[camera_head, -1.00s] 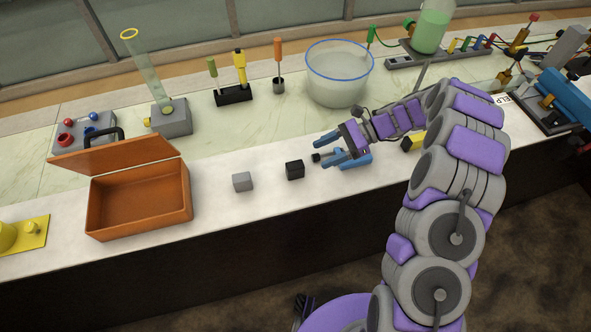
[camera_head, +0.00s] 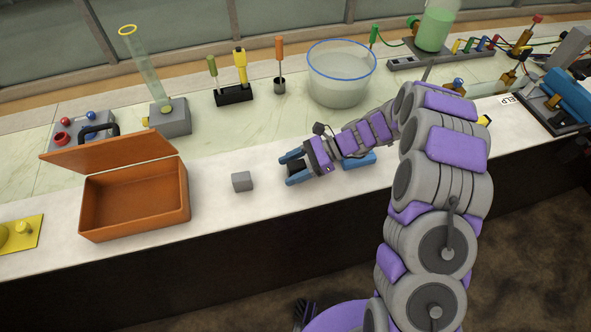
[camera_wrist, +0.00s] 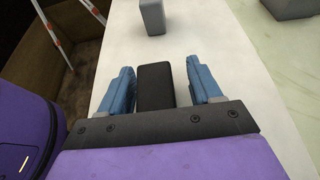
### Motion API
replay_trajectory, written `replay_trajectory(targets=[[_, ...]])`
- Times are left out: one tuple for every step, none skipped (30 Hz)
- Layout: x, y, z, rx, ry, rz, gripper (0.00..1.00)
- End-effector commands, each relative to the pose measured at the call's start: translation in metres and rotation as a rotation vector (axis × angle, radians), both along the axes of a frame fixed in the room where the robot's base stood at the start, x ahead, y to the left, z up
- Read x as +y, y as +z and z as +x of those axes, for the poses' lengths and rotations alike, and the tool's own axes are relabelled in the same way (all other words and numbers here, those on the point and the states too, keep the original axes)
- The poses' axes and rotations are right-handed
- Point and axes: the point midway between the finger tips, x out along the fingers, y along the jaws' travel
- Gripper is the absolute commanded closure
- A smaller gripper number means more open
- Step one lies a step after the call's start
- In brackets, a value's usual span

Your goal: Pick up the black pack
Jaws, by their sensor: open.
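The black pack (camera_wrist: 155,87) is a small dark block on the pale counter. In the wrist view it stands between the two blue fingers of my gripper (camera_wrist: 162,88), with a gap on each side. In the head view my gripper (camera_head: 290,169) is low over the counter with its fingers pointing left, open around the black pack (camera_head: 296,166), which is mostly hidden by the fingers and palm.
A grey block (camera_head: 242,181) sits left of my gripper; it also shows ahead in the wrist view (camera_wrist: 152,17). An open orange case (camera_head: 185,205) stands further left. A blue item (camera_head: 358,162) lies behind my wrist. A clear basin (camera_head: 340,88) stands behind.

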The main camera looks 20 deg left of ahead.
Motion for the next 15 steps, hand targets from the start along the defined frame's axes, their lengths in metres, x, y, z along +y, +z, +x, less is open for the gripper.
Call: replay_trajectory(targets=[[-0.0003, 0.0004, 0.0002, 0.000, -0.001, 0.000, 0.36], [-0.0008, 0.0007, 0.0003, -0.001, -0.001, 0.001, 0.36], [-0.0012, 0.0008, 0.0003, -0.001, -0.001, 0.002, 0.36], [-0.0015, 0.0011, 0.0004, -0.001, -0.001, 0.002, 0.36], [-0.0018, 0.0010, 0.0004, -0.001, -0.001, 0.002, 0.38], [-0.0019, 0.0011, 0.0004, -0.001, -0.001, 0.002, 0.42], [-0.0020, 0.0011, 0.0004, -0.001, -0.001, 0.002, 0.45], [-0.0019, 0.0011, 0.0005, -0.001, -0.001, 0.002, 0.48], [-0.0018, 0.0011, 0.0005, -0.001, -0.001, 0.002, 0.52], [-0.0016, 0.0010, 0.0004, 0.000, -0.001, 0.001, 0.54], [-0.0014, 0.0009, 0.0004, 0.000, -0.001, 0.000, 0.57], [-0.0012, 0.0008, 0.0004, 0.000, -0.001, 0.000, 0.61], [-0.0009, 0.0007, 0.0003, 0.000, -0.001, 0.000, 0.64], [-0.0006, 0.0006, 0.0004, 0.000, -0.001, 0.000, 0.67], [-0.0003, 0.0005, 0.0003, -0.001, 0.000, -0.001, 0.71]])
